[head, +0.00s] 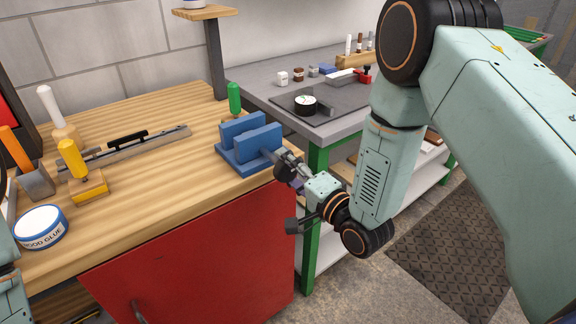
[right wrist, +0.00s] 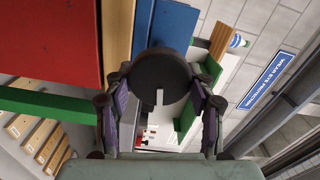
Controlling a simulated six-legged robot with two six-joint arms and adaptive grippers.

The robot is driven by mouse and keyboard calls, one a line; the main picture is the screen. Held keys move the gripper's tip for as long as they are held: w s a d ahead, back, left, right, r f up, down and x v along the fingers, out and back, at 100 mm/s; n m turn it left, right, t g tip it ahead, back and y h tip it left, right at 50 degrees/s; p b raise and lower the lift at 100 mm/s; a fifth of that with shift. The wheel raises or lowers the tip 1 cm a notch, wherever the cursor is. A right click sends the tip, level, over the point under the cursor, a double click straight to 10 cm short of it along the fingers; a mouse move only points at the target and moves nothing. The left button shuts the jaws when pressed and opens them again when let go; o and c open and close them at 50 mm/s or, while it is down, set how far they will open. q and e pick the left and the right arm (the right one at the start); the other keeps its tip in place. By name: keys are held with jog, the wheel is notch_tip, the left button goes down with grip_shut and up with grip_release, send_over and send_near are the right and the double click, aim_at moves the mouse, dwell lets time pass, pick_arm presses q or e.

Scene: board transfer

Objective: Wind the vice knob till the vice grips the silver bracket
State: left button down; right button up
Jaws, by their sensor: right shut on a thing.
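The blue vice (head: 250,145) stands at the right end of the wooden bench, with its two jaws upright and a narrow gap between them. My right gripper (head: 284,164) is at the vice's right side, where its knob is. In the right wrist view, the dark round vice knob (right wrist: 160,75) lies between the two fingers of my right gripper (right wrist: 161,108), which is shut on it. The vice's blue body (right wrist: 172,25) shows behind the knob. I cannot make out a silver bracket in either view; the gap between the jaws is mostly hidden. My left gripper is out of view.
On the wooden bench (head: 120,210) are a long silver tool with a black handle (head: 128,140), a yellow-handled tool (head: 72,158) and a wood glue tin (head: 40,226). A green-handled tool (head: 235,98) is behind the vice. A grey table (head: 262,83) stands behind.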

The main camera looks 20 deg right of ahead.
jog(key=shift+d+m, duration=0.1)
jog(key=shift+m, duration=1)
jog(key=o, duration=1.1)
jog(key=shift+o, duration=0.2)
jog(key=v, duration=1.2)
